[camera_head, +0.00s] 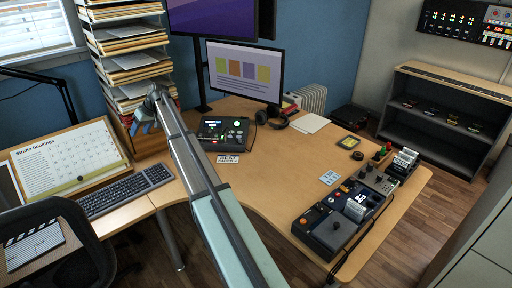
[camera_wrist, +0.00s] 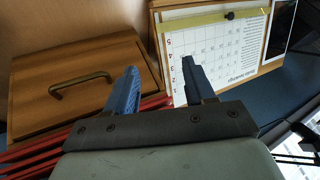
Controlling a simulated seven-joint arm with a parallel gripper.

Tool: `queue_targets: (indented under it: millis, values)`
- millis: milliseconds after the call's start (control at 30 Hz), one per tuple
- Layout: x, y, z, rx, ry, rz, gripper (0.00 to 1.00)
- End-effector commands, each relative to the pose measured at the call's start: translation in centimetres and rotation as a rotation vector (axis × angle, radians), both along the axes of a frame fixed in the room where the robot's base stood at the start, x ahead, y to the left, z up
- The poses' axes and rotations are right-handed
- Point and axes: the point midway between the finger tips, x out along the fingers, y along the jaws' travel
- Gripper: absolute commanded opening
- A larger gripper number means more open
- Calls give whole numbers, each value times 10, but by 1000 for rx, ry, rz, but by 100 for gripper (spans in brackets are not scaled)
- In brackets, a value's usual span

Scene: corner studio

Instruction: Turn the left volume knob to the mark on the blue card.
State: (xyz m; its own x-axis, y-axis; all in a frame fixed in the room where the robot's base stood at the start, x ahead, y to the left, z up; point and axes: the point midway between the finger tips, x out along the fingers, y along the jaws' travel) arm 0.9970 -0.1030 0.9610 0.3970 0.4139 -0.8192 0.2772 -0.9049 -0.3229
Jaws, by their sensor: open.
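My gripper (camera_head: 146,118) is at the upper left in the head view, by the paper rack and far from the devices on the right of the desk. In the wrist view my gripper (camera_wrist: 159,63) has its two blue fingers apart with nothing between them. A dark unit (camera_head: 318,232) with knobs stands at the desk's front right, with a pale card (camera_head: 355,210) standing on it. Behind it are a grey knobbed box (camera_head: 378,179) and another box with white cards (camera_head: 405,160).
A tall paper rack (camera_head: 127,62) and a calendar board (camera_head: 67,160) are close to my gripper. The wrist view shows a wooden drawer front with a handle (camera_wrist: 82,84). A keyboard (camera_head: 125,190), black mixer (camera_head: 222,132) and monitor (camera_head: 245,71) stand further along. The desk's middle (camera_head: 275,165) is clear.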

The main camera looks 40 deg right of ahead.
Motion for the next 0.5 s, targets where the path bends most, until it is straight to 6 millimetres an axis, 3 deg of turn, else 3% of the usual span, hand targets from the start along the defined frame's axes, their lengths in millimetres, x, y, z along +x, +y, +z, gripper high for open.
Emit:
queue_targets:
  millis: [33,100,267,500]
  values:
    - [-7,-34,-1,-13,-3,-10,54]
    - [-17,-73,-2,-31,-7,-15,54]
    - [-46,-160,-4,-71,-12,-25,54]
    - [-106,-284,-6,-126,-14,-37,54]
